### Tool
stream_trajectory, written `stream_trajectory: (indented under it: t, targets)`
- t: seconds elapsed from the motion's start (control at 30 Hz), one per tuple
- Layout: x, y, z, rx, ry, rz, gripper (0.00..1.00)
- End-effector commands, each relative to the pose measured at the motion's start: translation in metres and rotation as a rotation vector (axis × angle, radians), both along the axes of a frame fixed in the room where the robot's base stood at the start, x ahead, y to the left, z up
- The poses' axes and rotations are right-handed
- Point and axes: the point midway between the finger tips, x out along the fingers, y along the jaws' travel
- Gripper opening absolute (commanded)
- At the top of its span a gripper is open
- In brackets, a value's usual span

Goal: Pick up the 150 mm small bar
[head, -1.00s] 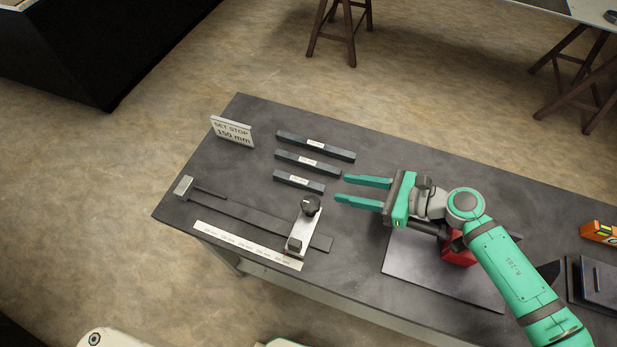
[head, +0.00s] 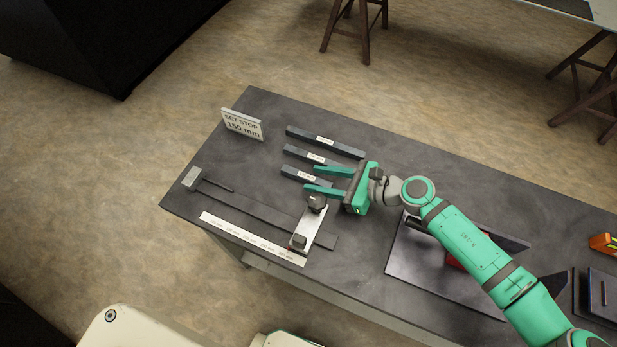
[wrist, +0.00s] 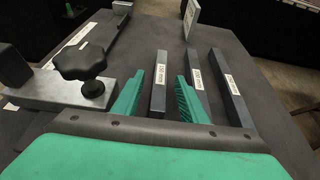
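Three dark labelled bars lie side by side on the bench. The shortest, nearest the stop fixture, is the small bar (head: 304,175); its label is too small to read surely. The middle bar (head: 309,156) and the longest bar (head: 325,141) lie beyond it. My gripper (head: 311,179) is open and empty at the right end of the small bar. In the wrist view the small bar (wrist: 159,85) runs between my two open fingers (wrist: 157,100), and the middle bar (wrist: 197,75) lies just outside the right finger. Whether the fingers are down at bar height, I cannot tell.
The stop fixture with a black knob (wrist: 80,61) stands close beside the left finger. A sign reading "SET STOP 150 mm" (head: 242,124) stands at the far left. A paper scale strip (head: 252,239) lies along the front edge. A dark plate (head: 430,267) lies under my arm.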

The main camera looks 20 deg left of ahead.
Motion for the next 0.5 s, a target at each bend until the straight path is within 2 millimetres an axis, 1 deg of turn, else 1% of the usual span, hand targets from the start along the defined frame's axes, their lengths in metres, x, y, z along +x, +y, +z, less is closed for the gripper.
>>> stream_trajectory:
  t: [0.03, 0.1, 0.2, 0.47, 0.5]
  targets:
    - [0.000, 0.007, -0.003, 0.000, 0.001, 0.002, 0.39]
    - [0.000, 0.014, -0.006, -0.001, 0.000, 0.001, 0.39]
    - [0.001, 0.020, -0.009, -0.001, 0.000, -0.001, 0.39]
    - [0.001, 0.021, -0.009, -0.001, 0.000, -0.003, 0.39]
    - [0.001, 0.021, -0.009, -0.001, 0.000, -0.003, 0.29]
